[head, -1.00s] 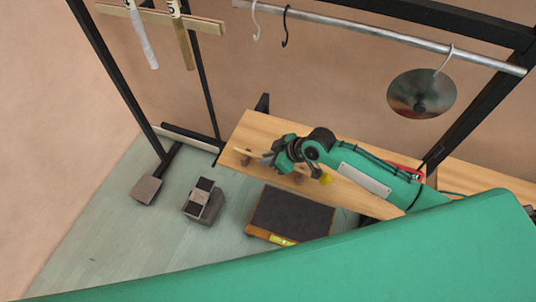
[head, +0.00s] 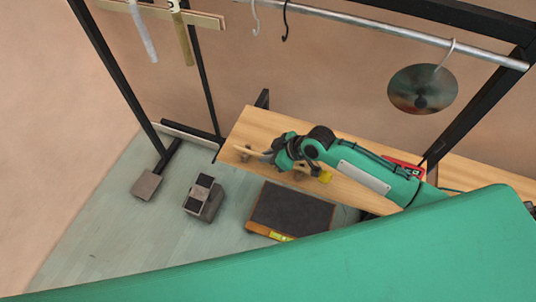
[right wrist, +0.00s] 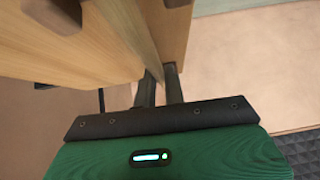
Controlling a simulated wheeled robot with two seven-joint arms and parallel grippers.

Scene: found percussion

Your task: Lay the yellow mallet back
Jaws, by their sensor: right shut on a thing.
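The yellow mallet's round head (head: 325,177) shows just below my right forearm in the head view, over the wooden bench (head: 240,130). Most of its handle is hidden by my gripper and arm. My right gripper (head: 266,153) is shut on the mallet, low over the left end of the bench. In the right wrist view the fingers (right wrist: 160,88) are close together beside wooden surfaces; I cannot clearly tell handle from bench there. A small wooden rest (head: 243,152) shows beside the fingertips. Whether the mallet touches the rests is hidden. My left gripper is out of view.
A metal disc (head: 422,90) hangs from a rail (head: 385,36) with two empty hooks. Two tubes (head: 143,35) hang at upper left. A dark-topped box (head: 291,209) and a pedal (head: 203,198) stand on the floor. A red object (head: 405,168) is partly behind my arm.

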